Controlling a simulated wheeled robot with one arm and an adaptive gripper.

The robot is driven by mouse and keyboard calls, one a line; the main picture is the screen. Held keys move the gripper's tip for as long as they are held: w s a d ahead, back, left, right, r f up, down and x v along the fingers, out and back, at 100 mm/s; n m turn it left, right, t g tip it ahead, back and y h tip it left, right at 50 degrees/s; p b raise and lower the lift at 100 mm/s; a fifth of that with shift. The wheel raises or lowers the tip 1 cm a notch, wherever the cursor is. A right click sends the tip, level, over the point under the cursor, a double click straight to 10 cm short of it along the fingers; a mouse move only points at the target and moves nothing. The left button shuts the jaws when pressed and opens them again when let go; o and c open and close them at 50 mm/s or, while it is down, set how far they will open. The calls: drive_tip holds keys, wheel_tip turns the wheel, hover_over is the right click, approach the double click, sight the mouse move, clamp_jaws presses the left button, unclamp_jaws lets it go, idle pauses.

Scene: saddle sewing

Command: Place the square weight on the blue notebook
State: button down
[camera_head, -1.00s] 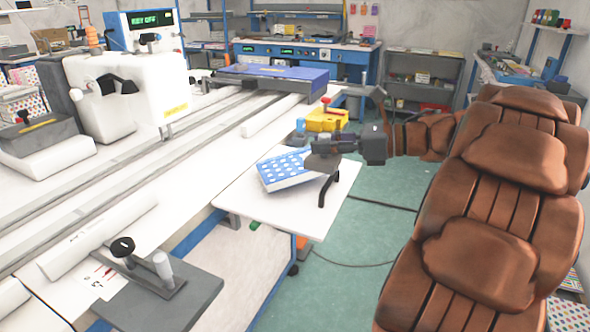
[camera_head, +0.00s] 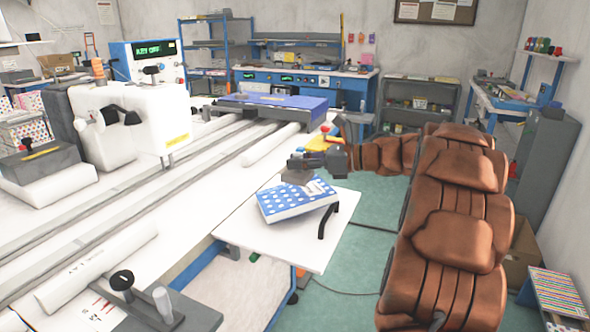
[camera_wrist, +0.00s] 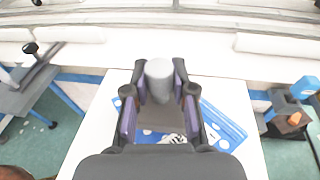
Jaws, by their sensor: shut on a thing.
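The square weight (camera_head: 297,177) is a dark square plate with a grey cylindrical knob, clearest in the wrist view (camera_wrist: 159,82). My gripper (camera_head: 306,162) is shut on it, with a finger on each side of the knob in the wrist view (camera_wrist: 160,72). The blue notebook (camera_head: 288,207) has white dots and lies at an angle on a white side table (camera_head: 265,248). The weight is over the notebook's far part; I cannot tell whether they touch. In the wrist view the notebook (camera_wrist: 222,124) shows around the fingers, with its middle hidden.
A yellow bin (camera_head: 322,143) is behind the side table. A long white workbench (camera_head: 215,195) with rails and a white machine (camera_head: 150,115) fills the left. Bare side table lies in front of the notebook.

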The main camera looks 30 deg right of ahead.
sight(295, 172)
drive_tip(key=shift+w+d+f, duration=0.1)
drive_tip(key=shift+w, duration=0.8)
drive_tip(key=shift+w+f, duration=0.15)
drive_tip(key=shift+f, duration=1.55)
drive_tip(key=shift+f+b, duration=0.3)
drive_tip(key=shift+b, duration=0.05)
drive_tip(key=c, duration=1)
unclamp_jaws()
drive_tip(key=shift+o, duration=0.2)
drive_tip(key=shift+r+p, duration=0.4)
drive_tip(key=shift+p, duration=0.35)
drive_tip(key=b+v, duration=0.1)
drive_tip(key=v, duration=1.1)
drive_tip(key=shift+f+b, duration=0.25)
drive_tip(key=shift+b, duration=0.1)
